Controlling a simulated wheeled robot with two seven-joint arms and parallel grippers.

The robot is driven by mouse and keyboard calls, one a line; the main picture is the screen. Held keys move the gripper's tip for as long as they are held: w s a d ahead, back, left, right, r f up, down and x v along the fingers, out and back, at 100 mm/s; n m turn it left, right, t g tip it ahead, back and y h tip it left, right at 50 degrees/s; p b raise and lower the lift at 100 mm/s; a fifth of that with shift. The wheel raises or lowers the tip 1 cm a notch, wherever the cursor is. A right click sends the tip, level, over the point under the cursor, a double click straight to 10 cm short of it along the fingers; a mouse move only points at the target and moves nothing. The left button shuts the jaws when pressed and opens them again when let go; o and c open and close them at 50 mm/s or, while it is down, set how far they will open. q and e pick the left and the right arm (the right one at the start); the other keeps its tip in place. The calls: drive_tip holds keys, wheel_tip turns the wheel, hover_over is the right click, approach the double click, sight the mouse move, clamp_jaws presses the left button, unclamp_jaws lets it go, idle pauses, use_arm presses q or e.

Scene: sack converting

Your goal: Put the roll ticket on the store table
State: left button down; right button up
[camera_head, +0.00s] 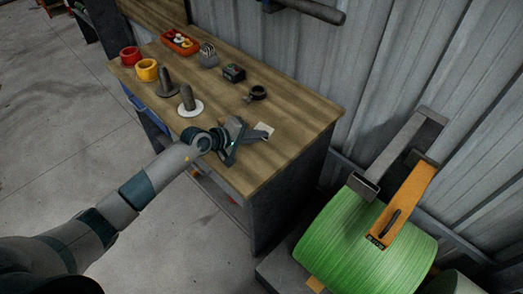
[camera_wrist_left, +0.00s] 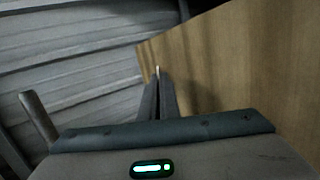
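The store table (camera_head: 300,112) is a wooden-topped bench against the corrugated wall in the head view; its bare top also shows in the left wrist view (camera_wrist_left: 240,60). My left gripper (camera_head: 257,136) is over the front right part of the tabletop. In the left wrist view its fingers (camera_wrist_left: 158,82) are together, with a thin pale edge between the tips. The roll ticket (camera_head: 264,129) is a small white card at the fingertips in the head view. I cannot tell whether it touches the wood. My right gripper is not in view.
A black ring (camera_head: 257,92), a dark box (camera_head: 233,73), a grey spindle on a white disc (camera_head: 190,103), another grey spindle (camera_head: 167,84), yellow (camera_head: 147,70) and red rolls (camera_head: 130,56) and an orange tray (camera_head: 180,42) stand on the table. A large green roll (camera_head: 350,240) is at the lower right.

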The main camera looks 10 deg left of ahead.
use_arm(q)
wheel_tip(320, 180, down, 4)
drive_tip(key=shift+r+b, duration=0.2)
drive_tip(key=shift+b, duration=0.9)
drive_tip(key=shift+f+b, duration=0.85)
drive_tip(key=c, duration=2.2)
unclamp_jaws()
drive_tip(key=shift+p+v, duration=1)
drive_tip(key=shift+v, duration=1.5)
drive_tip(key=shift+p+v, duration=0.35)
drive_tip(key=shift+v, duration=1.2)
